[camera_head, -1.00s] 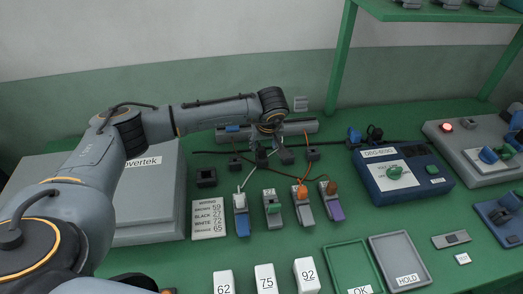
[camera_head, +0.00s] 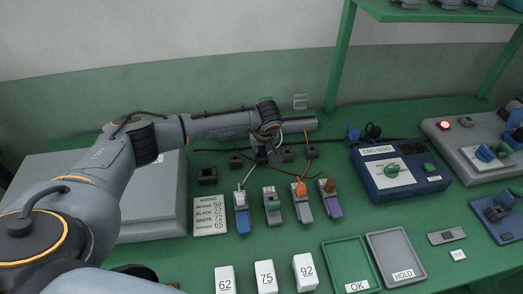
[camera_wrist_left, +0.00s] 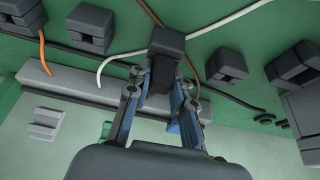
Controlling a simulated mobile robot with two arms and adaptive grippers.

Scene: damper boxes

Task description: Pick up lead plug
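My left gripper (camera_head: 262,153) reaches down over the row from the left. A white lead (camera_wrist_left: 228,20) runs past this plug. The plug is mostly hidden in the head view. My right gripper is not in view.
A grey bar (camera_wrist_left: 85,85) lies behind the row. Coloured connectors (camera_head: 241,215) and a wiring card (camera_head: 210,216) stand in front. A blue device (camera_head: 405,172) is at the right.

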